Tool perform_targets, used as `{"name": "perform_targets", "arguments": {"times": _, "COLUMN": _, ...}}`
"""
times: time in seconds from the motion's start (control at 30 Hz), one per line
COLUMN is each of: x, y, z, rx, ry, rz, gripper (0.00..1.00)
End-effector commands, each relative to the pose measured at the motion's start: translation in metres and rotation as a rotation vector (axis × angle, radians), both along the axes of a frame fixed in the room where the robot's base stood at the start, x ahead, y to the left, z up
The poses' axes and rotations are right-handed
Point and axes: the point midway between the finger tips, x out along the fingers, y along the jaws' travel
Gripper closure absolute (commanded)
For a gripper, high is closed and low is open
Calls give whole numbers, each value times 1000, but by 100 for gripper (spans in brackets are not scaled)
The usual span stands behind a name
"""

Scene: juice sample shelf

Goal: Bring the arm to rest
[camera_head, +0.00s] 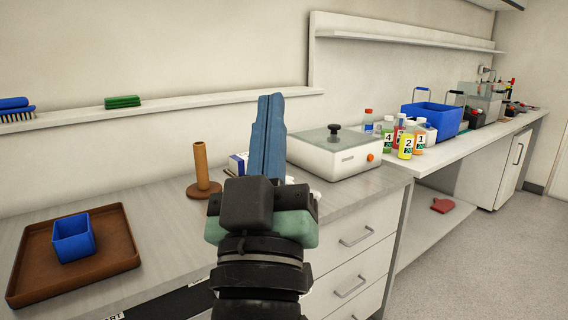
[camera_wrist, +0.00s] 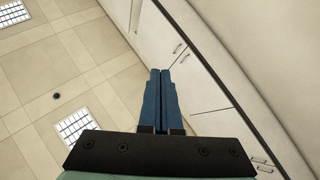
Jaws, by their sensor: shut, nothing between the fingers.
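My gripper (camera_head: 270,112) rises in the middle of the head view, its blue fingers pointing up and together. It is shut and empty, held in front of the counter and the wall. In the wrist view the two blue fingers (camera_wrist: 160,85) lie side by side with nothing between them. Beyond them show a tiled ceiling and wall cabinets. My arm hides part of the counter and drawers behind it.
On the counter stand a brown tray (camera_head: 120,255) with a blue box (camera_head: 74,240), a wooden post (camera_head: 201,168) and a white lidded device (camera_head: 325,155). Numbered bottles (camera_head: 405,146) and a blue crate (camera_head: 432,118) stand further right. The floor (camera_head: 475,255) at right is clear.

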Motion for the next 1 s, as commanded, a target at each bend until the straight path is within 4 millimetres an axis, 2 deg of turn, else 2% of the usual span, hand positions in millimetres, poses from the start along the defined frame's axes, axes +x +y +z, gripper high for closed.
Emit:
{"name": "perform_targets", "arguments": {"times": 0.03, "x": -22, "y": -8, "z": 28, "rx": 57, "ry": -46, "rz": 41, "gripper": 100}}
{"name": "perform_targets", "arguments": {"times": 0.17, "x": -76, "y": -15, "z": 80, "rx": 174, "ry": -129, "rz": 180, "gripper": 100}}
{"name": "perform_targets", "arguments": {"times": 0.2, "x": -94, "y": -15, "z": 93, "rx": 199, "ry": -155, "rz": 227, "gripper": 100}}
{"name": "perform_targets", "arguments": {"times": 0.7, "x": -89, "y": -13, "z": 238, "rx": 202, "ry": -138, "rz": 232, "gripper": 100}}
{"name": "perform_targets", "arguments": {"times": 0.83, "x": -89, "y": -13, "z": 265, "rx": 202, "ry": -137, "rz": 232, "gripper": 100}}
{"name": "perform_targets", "arguments": {"times": 1.0, "x": -89, "y": -13, "z": 280, "rx": 201, "ry": -137, "rz": 231, "gripper": 100}}
